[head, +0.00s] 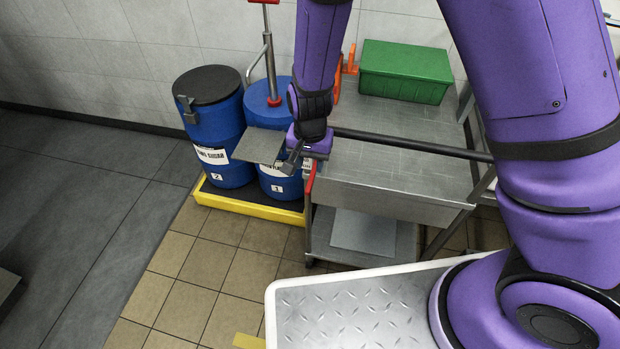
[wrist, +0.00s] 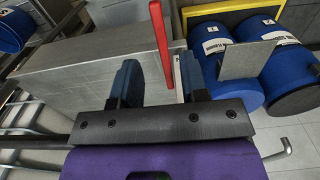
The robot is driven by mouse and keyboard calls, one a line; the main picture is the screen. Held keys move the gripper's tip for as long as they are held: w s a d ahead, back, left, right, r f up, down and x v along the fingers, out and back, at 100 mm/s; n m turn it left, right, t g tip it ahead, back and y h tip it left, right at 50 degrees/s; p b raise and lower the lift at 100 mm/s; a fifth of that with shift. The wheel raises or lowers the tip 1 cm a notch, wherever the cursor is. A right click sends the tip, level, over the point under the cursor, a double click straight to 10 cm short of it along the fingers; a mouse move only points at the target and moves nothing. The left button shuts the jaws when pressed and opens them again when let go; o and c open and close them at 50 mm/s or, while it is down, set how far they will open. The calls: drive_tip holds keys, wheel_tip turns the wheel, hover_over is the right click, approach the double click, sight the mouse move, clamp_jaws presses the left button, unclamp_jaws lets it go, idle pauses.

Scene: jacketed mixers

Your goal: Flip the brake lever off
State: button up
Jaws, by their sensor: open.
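The red brake lever (head: 311,177) shows below my gripper in the head view, at the left side of the metal cart (head: 390,165). In the wrist view the lever (wrist: 161,40) is a long red bar, with one end reaching in between my fingers. My gripper (head: 293,162) is open. In the wrist view its two dark fingers (wrist: 160,78) stand on either side of the lever's end, with a gap to the left finger. A pale strip (wrist: 178,78) shows beside the lever. I cannot tell whether either finger touches it.
A green bin (head: 405,72) sits on the cart top. Two blue drums (head: 215,125) stand on a yellow-edged pallet (head: 250,204) to the left. A grey plate (head: 259,146) is close left of my gripper. Tiled floor in front is clear.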

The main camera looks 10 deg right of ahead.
sight(310, 182)
wheel_tip(310, 182, down, 7)
drive_tip(key=shift+f, duration=0.1)
idle(0.3)
clamp_jaws()
